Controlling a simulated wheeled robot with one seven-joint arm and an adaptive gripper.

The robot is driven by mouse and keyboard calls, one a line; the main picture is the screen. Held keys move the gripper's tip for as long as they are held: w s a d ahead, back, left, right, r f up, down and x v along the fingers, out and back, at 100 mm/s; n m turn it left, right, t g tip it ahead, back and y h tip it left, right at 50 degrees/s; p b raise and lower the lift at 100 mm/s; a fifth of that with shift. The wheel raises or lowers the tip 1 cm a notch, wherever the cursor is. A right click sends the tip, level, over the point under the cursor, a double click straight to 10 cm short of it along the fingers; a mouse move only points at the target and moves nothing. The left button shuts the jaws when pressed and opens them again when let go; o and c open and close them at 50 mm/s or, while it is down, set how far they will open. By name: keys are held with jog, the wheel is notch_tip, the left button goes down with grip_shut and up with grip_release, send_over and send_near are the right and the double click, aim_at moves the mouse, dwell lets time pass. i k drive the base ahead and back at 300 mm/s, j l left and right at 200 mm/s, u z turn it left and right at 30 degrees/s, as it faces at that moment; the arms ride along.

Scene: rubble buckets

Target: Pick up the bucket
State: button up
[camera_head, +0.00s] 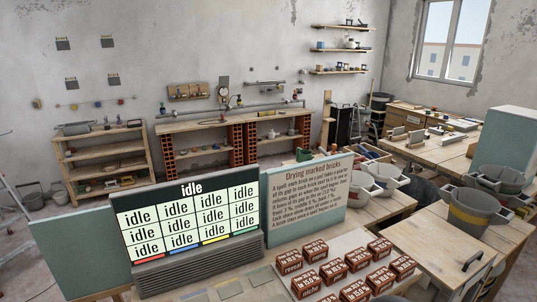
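Several buckets are in view, and I cannot tell which one the task means. A grey bucket with a yellowish band (471,214) stands upright on the wooden table at the right. Another grey bucket (498,181) stands just behind it. Pale buckets (385,180) stand close together on a table right of the text board. Grey buckets (33,201) stand on the floor at the far left, partly cut off from clear view by distance. My gripper is not in view.
A display board reading "idle" (188,222) and a text board (305,203) stand in front. Marked red-brown bricks (333,271) lie on a pale sheet at the bottom. Wooden tables (440,240) fill the right side. Shelves (105,162) line the back wall.

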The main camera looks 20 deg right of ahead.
aim_at(472, 210)
jog(key=i+l, duration=0.1)
jog(key=l, duration=0.65)
jog(key=i+l, duration=0.1)
jog(key=l, duration=0.65)
jog(key=i+l, duration=0.15)
jog(key=l, duration=0.6)
jog(key=i+l, duration=0.1)
jog(key=l, duration=0.6)
jog(key=i+l, duration=0.1)
jog(key=l, duration=0.65)
jog(key=i+l, duration=0.1)
jog(key=l, duration=0.65)
jog(key=i+l, duration=0.15)
jog(key=l, duration=0.6)
jog(key=i+l, duration=0.1)
jog(key=l, duration=0.65)
